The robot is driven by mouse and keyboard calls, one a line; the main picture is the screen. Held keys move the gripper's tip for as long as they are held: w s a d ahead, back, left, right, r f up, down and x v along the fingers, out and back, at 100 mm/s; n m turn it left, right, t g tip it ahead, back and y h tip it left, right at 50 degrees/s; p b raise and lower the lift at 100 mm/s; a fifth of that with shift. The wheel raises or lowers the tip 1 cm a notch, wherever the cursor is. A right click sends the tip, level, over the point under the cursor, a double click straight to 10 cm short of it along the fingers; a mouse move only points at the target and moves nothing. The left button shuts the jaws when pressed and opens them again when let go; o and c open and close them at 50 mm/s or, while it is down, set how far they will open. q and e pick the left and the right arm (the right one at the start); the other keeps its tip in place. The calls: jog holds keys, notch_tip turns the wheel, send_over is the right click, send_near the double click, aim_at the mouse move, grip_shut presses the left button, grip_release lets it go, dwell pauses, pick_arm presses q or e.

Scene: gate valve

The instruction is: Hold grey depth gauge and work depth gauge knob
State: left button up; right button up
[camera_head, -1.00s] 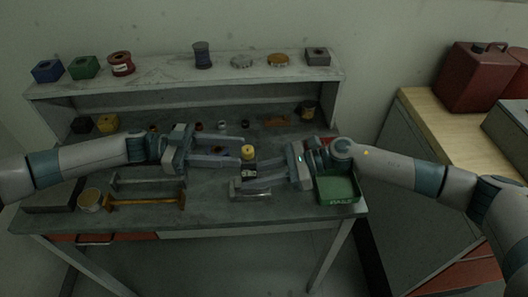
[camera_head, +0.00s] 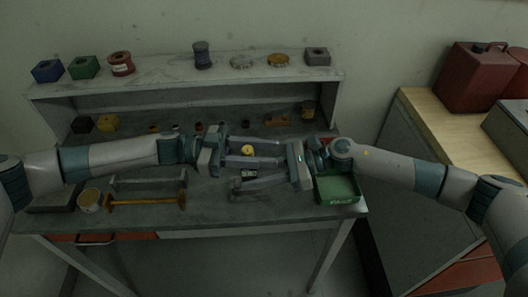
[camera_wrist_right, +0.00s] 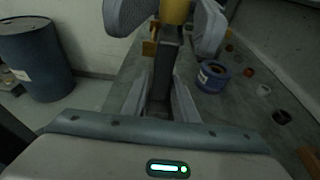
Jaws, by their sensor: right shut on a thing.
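The depth gauge (camera_head: 250,172) is a dark, narrow upright body with a yellow knob (camera_head: 247,150) on top. My right gripper (camera_head: 246,178) is shut on its body. In the right wrist view, the dark body (camera_wrist_right: 168,55) stands between my right fingers, with the yellow knob (camera_wrist_right: 175,10) cut by the top edge. My left gripper (camera_head: 282,153) reaches in from the left, its fingers on either side of the knob and extending past it. They look open; I cannot tell whether they touch the knob. The fingers hide part of the gauge.
A green bin (camera_head: 338,190) stands at the bench's right, near my right gripper. A wooden-handled tool (camera_head: 145,202) and a small pot (camera_head: 89,200) lie at left. A shelf (camera_head: 180,68) with several blocks and spools runs along the back. A blue spool (camera_wrist_right: 212,76) is nearby.

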pick_arm(q)
grip_shut()
jog(key=shift+w+n+t, duration=0.1)
jog(key=shift+n+t, duration=0.2)
jog(key=shift+t, duration=0.2)
jog(key=shift+w+a+r+n+t+y, duration=0.1)
jog(key=shift+w+a+n+t+y, duration=0.45)
jog(key=shift+n+t+y, duration=1.95)
jog(key=shift+w+a+f+n+t+y, duration=0.1)
jog(key=shift+w+a+n+t+y, duration=0.2)
jog(key=shift+w+n+t+y, duration=1.95)
jog(key=shift+s+a+r+n+t+y, duration=0.1)
jog(key=shift+s+a+n+t+y, duration=0.65)
jog(key=shift+n+t, duration=3.15)
jog(key=shift+d+m+t+y, duration=0.2)
jog(key=shift+m+t+y, duration=0.55)
jog(key=shift+t+y, duration=0.1)
jog(key=shift+o, duration=1.5)
grip_release()
